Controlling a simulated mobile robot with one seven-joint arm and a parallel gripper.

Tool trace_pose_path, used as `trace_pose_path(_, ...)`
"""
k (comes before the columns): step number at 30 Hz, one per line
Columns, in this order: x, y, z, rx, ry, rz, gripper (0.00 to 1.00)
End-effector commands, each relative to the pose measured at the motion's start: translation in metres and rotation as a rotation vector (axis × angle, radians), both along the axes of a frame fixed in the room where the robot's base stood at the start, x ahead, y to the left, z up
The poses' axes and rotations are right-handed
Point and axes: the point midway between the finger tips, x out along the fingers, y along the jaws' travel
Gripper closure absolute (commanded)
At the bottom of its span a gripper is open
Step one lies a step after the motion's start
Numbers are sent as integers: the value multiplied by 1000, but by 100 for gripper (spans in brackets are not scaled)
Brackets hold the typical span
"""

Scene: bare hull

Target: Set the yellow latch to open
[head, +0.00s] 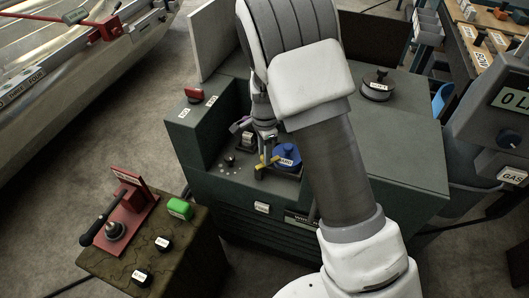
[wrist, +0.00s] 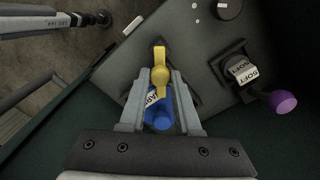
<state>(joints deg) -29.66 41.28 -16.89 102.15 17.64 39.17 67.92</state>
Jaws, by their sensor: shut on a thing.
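The yellow latch (wrist: 160,57) is a short yellow lever on a dark base on the green machine's top. It shows in the head view (head: 262,161) just below my gripper (head: 266,139). In the wrist view my gripper (wrist: 160,77) has one finger on each side of the latch's arm and is shut on it. The latch's arm points back toward the palm. Its base is partly hidden by the fingers.
A blue knob (wrist: 158,118) with a label sits close by the latch, between the fingers in the wrist view. A purple-ended lever (wrist: 283,102) marked SOFT stands to the right. A black knob (wrist: 229,8) is beyond. A red switch (head: 194,94) is on the machine's raised left part.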

Motion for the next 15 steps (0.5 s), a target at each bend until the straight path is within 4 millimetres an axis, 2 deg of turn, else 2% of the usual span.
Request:
trace_pose_path(8,-1,-1,2,0,0,-46,100)
trace_pose_path(15,-3,-2,4,0,0,-192,100)
